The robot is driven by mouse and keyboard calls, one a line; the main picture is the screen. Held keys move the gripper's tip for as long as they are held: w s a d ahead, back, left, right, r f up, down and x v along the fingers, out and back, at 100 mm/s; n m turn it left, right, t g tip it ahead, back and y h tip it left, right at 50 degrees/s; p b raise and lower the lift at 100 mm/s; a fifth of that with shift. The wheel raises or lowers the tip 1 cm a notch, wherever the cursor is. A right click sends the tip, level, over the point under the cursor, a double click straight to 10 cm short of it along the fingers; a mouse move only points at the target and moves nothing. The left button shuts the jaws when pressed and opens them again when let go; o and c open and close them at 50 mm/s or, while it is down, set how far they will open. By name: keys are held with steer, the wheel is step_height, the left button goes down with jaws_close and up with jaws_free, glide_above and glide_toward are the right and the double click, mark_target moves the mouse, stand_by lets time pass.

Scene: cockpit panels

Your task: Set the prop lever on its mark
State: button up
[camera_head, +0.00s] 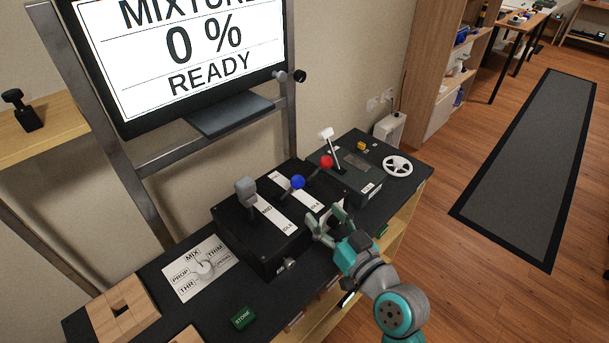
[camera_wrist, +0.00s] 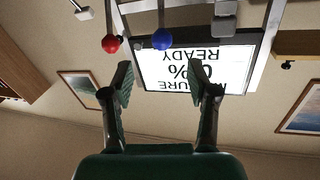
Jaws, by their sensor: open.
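The prop lever, which I take to be the blue-knobbed one (camera_head: 297,182), stands on the black lever box (camera_head: 262,256) between a grey-topped lever (camera_head: 246,189) and a red-knobbed lever (camera_head: 326,161). White strips with lettering lie along the slots; the prop mark cannot be made out. My gripper (camera_head: 327,222) is open and empty, in front of the box, apart from the blue knob. In the wrist view the picture is upside down; the blue knob (camera_wrist: 162,39) shows beyond the gap between my open fingers (camera_wrist: 163,80), with the red knob (camera_wrist: 111,43) beside it.
A screen (camera_head: 190,50) reads MIXTURE 0 % READY. A selector dial (camera_head: 204,269) with PROP, MIX, TRIM and THR labels lies left of the box. A green STORE button (camera_head: 242,318) is in front. A white-handled lever (camera_head: 327,134) and white wheel (camera_head: 397,166) stand right.

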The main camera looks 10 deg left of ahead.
mark_target(302, 186)
steer(key=x, duration=0.7)
steer(key=r+x, duration=0.1)
steer(key=x, duration=0.3)
steer(key=shift+w+a, duration=0.25)
steer(key=shift+a, duration=0.05)
jaws_close()
